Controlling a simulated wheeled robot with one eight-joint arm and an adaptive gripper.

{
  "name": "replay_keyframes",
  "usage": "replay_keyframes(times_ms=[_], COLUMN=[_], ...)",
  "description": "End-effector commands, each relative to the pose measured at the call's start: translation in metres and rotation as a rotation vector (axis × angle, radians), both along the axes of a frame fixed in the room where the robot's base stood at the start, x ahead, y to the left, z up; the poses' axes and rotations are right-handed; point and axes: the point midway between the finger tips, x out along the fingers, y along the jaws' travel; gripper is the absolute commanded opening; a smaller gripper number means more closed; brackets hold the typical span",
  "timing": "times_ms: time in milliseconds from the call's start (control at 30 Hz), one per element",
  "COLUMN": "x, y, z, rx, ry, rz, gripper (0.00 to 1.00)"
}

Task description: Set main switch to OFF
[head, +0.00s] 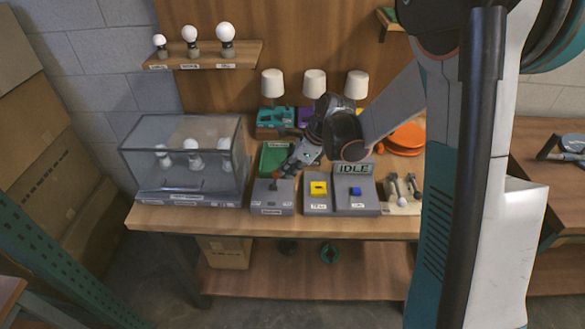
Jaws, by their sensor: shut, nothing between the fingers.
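A grey switch box (272,203) stands at the front of the workbench, left of two boxes with coloured controls. A small dark lever shows on its top; its label is too small to read, and I cannot tell which way the lever is set. My gripper (279,177) is shut and empty, pointing down and left at the top of this box. Its tips are close to the lever, but I cannot tell whether they touch it. My gripper and arm hide part of the area behind the box.
Beside it are a box with a yellow control (318,188) and one with a blue control (355,191) under an IDLE sign (354,169). Three white-shaded lamps (314,82) stand at the back.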

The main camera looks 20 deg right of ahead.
Motion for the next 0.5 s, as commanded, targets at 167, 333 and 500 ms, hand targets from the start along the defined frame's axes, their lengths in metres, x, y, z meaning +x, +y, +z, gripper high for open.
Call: replay_keyframes(times_ms=[167,333,500], x=[0.002,0.004,0.006], y=[0.007,0.013,0.019], z=[0.004,0.006,0.008], rx=[-0.065,-0.124,-0.181], ry=[0.021,0.039,0.059], rz=[0.003,0.002,0.003], gripper=[0.0,0.0,0.0])
